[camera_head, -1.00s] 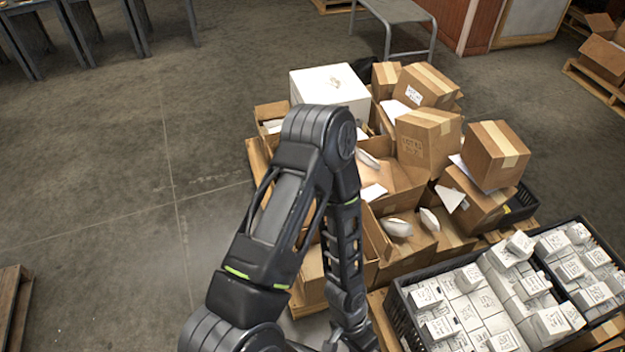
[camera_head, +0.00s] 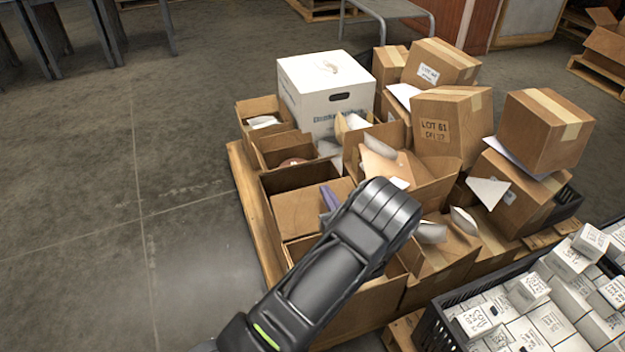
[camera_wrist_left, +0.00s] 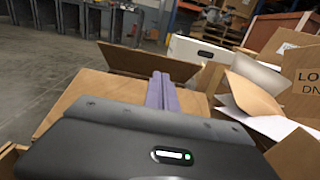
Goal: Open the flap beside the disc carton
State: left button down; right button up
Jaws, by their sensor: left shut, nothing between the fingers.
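The disc carton (camera_head: 284,150) stands at the left of the pallet, with a brown round disc (camera_head: 293,162) partly visible inside. Beside it, on the near side, is a carton with a tan flap (camera_head: 300,210) lying roughly flat over part of its mouth; a dark gap (camera_head: 297,178) shows at its far side. The flap also shows in the left wrist view (camera_wrist_left: 90,98). My left gripper (camera_head: 328,192) has purplish fingers, shut and empty, over the flap; they also show in the left wrist view (camera_wrist_left: 160,82). I cannot tell whether they touch it. My forearm hides the flap's right part. My right gripper is not in view.
A white box (camera_head: 325,85) stands behind the disc carton. Taped cartons (camera_head: 450,120) are stacked to the right, with open cartons holding paper between. A black crate (camera_head: 440,325) of small white boxes is at the near right. The floor to the left is clear.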

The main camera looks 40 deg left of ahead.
pick_arm(q)
jog(key=shift+a, duration=0.15)
jog(key=b+x, duration=0.3)
jog(key=x, duration=0.6)
jog(key=shift+w+a, duration=0.2)
jog(key=shift+a, duration=0.1)
jog(key=shift+r, duration=0.1)
